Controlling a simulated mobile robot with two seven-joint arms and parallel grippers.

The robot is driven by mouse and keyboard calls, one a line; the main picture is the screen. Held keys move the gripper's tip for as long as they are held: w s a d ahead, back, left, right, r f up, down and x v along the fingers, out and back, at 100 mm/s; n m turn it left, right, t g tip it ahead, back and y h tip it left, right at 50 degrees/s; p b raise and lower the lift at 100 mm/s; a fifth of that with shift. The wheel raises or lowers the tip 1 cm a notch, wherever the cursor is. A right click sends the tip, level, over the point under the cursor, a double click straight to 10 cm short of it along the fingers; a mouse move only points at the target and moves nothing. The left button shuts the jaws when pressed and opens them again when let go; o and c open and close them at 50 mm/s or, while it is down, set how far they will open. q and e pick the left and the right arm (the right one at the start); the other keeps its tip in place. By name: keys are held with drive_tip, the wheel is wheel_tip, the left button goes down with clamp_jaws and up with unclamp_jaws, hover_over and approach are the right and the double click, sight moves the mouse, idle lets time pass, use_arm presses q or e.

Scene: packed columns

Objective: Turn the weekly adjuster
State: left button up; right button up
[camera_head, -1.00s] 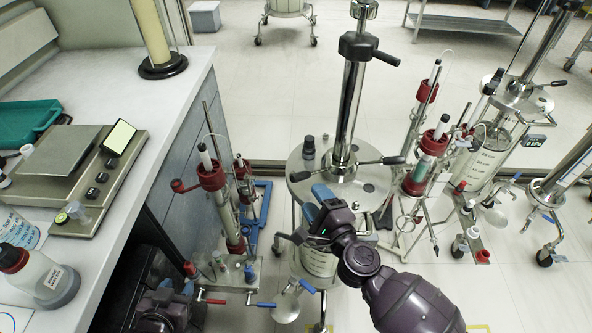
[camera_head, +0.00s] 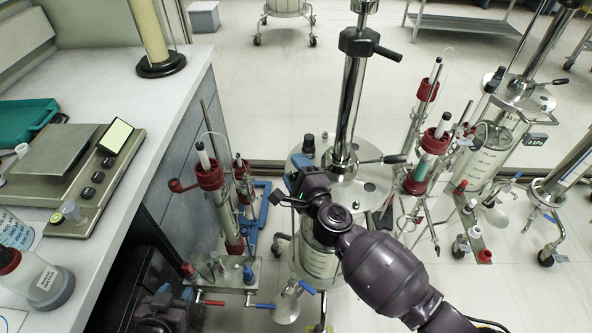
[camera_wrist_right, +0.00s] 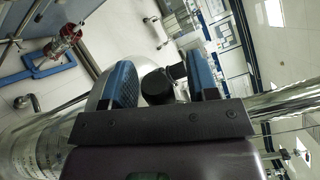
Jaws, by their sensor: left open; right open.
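No label reading weekly adjuster can be read. The steel column (camera_head: 352,110) stands upright on a round plate (camera_head: 370,190), with a black-handled lever (camera_head: 385,160) on the right of its base. My right gripper (camera_head: 298,172) is over the plate's left side, where it hides the left lever. In the right wrist view, a black rounded knob (camera_wrist_right: 157,86) shows between the two blue fingers of the right gripper (camera_wrist_right: 160,84), which are apart. Contact cannot be told. My left gripper (camera_head: 182,296) is low at the bottom left, mostly dark, away from the column.
A white bench (camera_head: 185,85) with a balance (camera_head: 75,165) and bottles is on the left. A red-clamped glass column (camera_head: 212,180) stands between bench and plate. More glass columns (camera_head: 430,150) stand close on the right. Open floor lies behind.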

clamp_jaws()
drive_tip(key=shift+s, duration=0.1)
